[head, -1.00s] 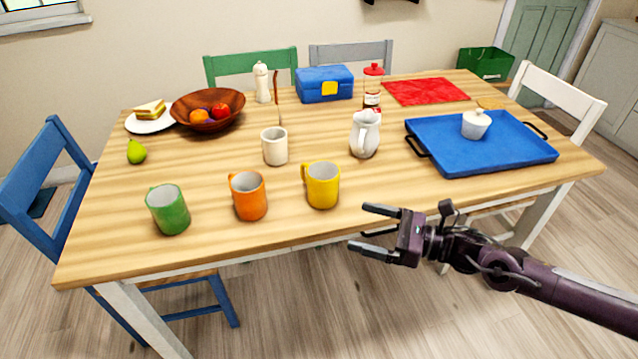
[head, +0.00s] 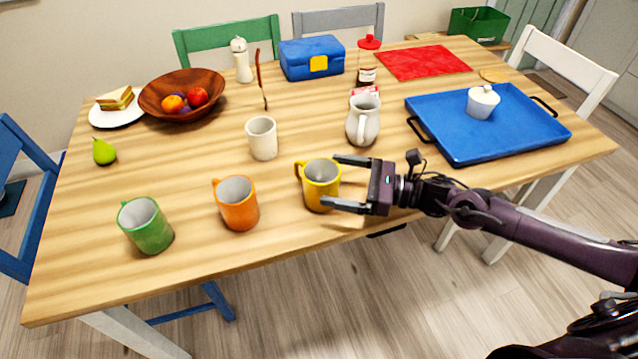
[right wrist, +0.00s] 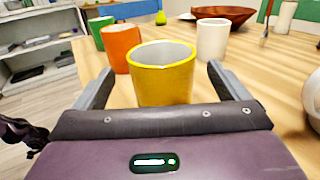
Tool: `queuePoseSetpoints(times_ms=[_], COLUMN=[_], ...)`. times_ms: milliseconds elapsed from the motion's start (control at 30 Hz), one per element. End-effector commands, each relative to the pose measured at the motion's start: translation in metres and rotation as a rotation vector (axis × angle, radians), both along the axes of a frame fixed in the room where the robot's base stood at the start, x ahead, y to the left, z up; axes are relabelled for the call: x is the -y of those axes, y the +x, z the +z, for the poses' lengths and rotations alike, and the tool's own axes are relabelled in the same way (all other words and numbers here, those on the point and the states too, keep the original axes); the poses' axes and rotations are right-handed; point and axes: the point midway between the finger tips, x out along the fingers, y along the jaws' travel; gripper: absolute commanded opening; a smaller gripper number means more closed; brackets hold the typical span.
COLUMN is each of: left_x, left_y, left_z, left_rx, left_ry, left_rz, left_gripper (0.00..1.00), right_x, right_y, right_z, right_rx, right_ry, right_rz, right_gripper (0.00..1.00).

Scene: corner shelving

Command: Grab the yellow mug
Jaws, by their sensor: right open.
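The yellow mug (head: 319,187) stands upright near the front edge of the table (head: 190,270), its handle toward the left in the head view. My right gripper (head: 336,182) is open at the mug's right side, with one finger on the far side and one on the near side. In the right wrist view the mug (right wrist: 162,78) sits between the two open fingers (right wrist: 164,85). I cannot tell whether either finger touches it. My left gripper is not in view.
An orange mug (head: 237,205) and a green mug (head: 146,227) stand to the left. A white cup (head: 262,140) and a white pitcher (head: 362,122) stand behind. A blue tray (head: 450,110) lies to the right. The wood between the mugs is clear.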

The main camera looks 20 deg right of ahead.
Motion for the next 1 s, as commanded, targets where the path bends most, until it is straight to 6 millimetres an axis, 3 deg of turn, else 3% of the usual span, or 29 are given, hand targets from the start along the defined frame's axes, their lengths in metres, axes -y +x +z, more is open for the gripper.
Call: queuePoseSetpoints(times_ms=[267,567,1000], left_x=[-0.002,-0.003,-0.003], left_y=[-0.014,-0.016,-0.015], left_z=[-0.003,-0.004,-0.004], left_rx=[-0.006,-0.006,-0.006], left_ry=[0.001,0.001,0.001], left_rz=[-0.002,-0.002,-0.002], left_gripper=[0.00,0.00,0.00], right_x=[-0.033,-0.036,-0.036], right_y=[0.020,0.021,0.021], right_z=[0.002,0.000,0.001], right_rx=[0.001,0.001,0.003], right_ry=[0.003,0.000,0.002], right_rz=[0.000,0.000,0.000], right_gripper=[0.94,0.93,0.38])
